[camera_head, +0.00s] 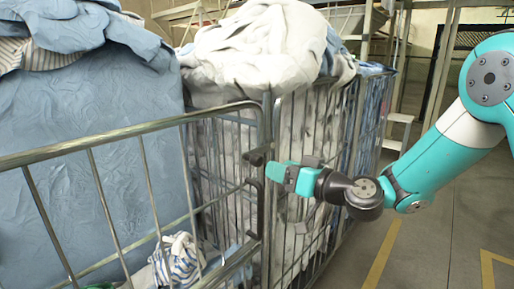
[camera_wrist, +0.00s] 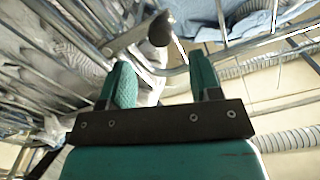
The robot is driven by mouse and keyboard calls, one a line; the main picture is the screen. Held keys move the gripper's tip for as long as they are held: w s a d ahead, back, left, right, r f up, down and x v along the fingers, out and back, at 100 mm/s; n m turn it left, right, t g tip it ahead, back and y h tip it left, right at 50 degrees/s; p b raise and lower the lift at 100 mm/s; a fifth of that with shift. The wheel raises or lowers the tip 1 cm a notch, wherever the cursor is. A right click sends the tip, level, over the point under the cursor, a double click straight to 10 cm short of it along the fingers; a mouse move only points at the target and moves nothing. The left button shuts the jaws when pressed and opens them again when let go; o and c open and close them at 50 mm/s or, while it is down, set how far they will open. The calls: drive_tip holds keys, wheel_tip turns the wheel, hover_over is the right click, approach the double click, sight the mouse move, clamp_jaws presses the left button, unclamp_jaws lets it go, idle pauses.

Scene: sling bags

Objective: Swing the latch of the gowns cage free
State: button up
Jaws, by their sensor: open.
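A wire cage (camera_head: 267,130) heaped with white and pale blue cloth stands in the middle of the head view. No label shows that it is the gowns cage. A dark latch handle (camera_head: 257,157) sticks out at its near corner post. In the wrist view, the latch's rod and dark rounded knob (camera_wrist: 159,29) lie just beyond the fingertips, roughly in line with the gap. My gripper (camera_head: 276,172) is open and empty beside the latch. Both teal fingers show in the wrist view (camera_wrist: 160,66). Whether a finger touches the latch, I cannot tell.
A nearer cage's top rail (camera_head: 130,133) crosses the left side, with blue cloth (camera_head: 90,110) behind it. A striped cloth (camera_head: 178,258) lies low inside. Clear floor (camera_head: 425,245) with yellow lines is at the right. Racks stand behind.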

sight(260, 160)
drive_tip(key=p+x, duration=0.1)
drive_tip(key=x, duration=0.2)
drive_tip(key=p+x, duration=0.2)
drive_tip(key=x, duration=0.1)
drive_tip(key=shift+w+a+r, duration=0.15)
drive_tip(key=shift+a+r, duration=0.05)
drive_tip(key=shift+a, duration=0.1)
drive_tip(key=shift+w+a+f+p, duration=0.25)
drive_tip(key=shift+w+a+p, duration=0.1)
drive_tip(key=shift+w+a, duration=0.15)
clamp_jaws()
